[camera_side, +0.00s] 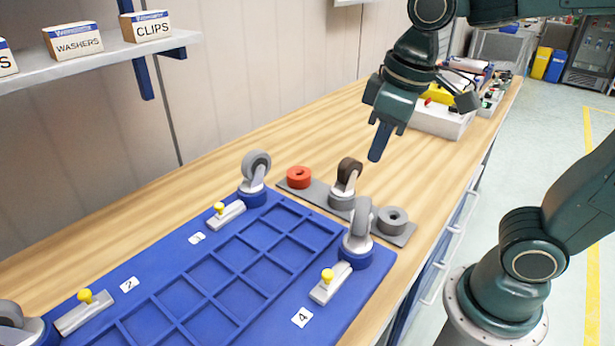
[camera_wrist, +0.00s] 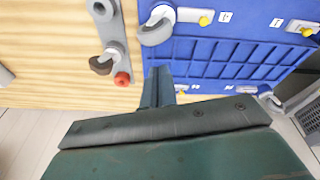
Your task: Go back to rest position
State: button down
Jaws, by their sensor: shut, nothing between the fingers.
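My gripper (camera_side: 379,142) is shut and empty. My arm comes in from the top right of the side view, and my base stands at the right. The gripper touches nothing that I can see.
The blue fixture (camera_side: 190,262) holds grey casters and yellow-knobbed clamps. A grey strip (camera_side: 318,197) beside it carries a red wheel (camera_side: 299,177), a brown-wheeled caster (camera_side: 348,175) and a grey wheel (camera_side: 393,218). A white bin (camera_side: 440,119) stands behind. A shelf (camera_side: 100,58) with boxes is upper left.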

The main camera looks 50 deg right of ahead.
jog(key=s+d+f+m+t, duration=0.1)
jog(key=s+d+m+t, duration=0.2)
jog(key=s, duration=0.3)
jog(key=shift+s+d+f, duration=0.15)
jog(key=shift+s+d, duration=0.1)
jog(key=shift+d, duration=0.35)
